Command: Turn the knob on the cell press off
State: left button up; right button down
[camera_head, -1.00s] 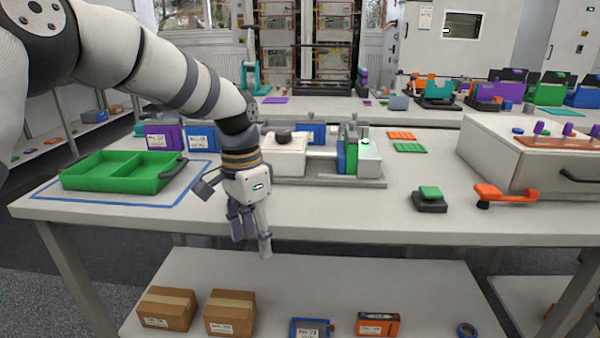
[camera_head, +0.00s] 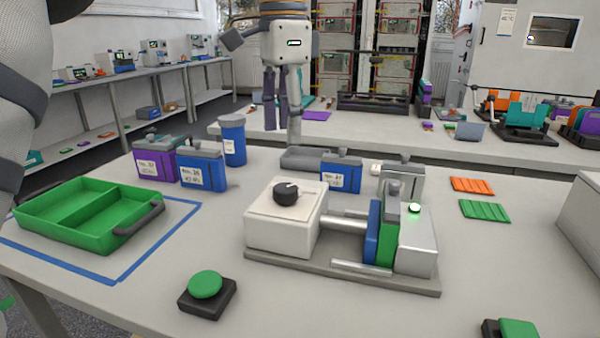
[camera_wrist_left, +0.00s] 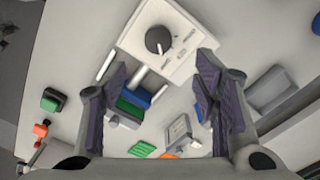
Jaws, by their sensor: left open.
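The cell press (camera_head: 345,264) stands on the table with a white box (camera_head: 284,232) at its left end. A black round knob (camera_head: 287,193) with a white mark sits on top of that box. Blue and green plates (camera_head: 385,236) are at its right end, beside a metal block with a lit green light (camera_head: 414,208). My left gripper (camera_head: 282,130) is open and empty, held high above the table, pointing down. In the left wrist view, the knob (camera_wrist_left: 158,40) and its white box show beyond and between the open fingers (camera_wrist_left: 158,100). My right gripper is not in view.
A green tray (camera_head: 85,213) lies inside a blue taped outline at left. Purple and blue batteries (camera_head: 201,170) and a blue bottle (camera_head: 233,140) stand behind it. A green push button (camera_head: 206,287) is at the front. Table room is clear between tray and press.

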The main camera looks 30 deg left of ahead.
aim_at(286, 187)
pick_arm(q)
jog(key=f, duration=1)
jog(key=shift+s+f+p, duration=0.2)
jog(key=shift+f+p, duration=0.1)
jog(key=shift+f, duration=0.05)
jog(key=c, duration=1.2)
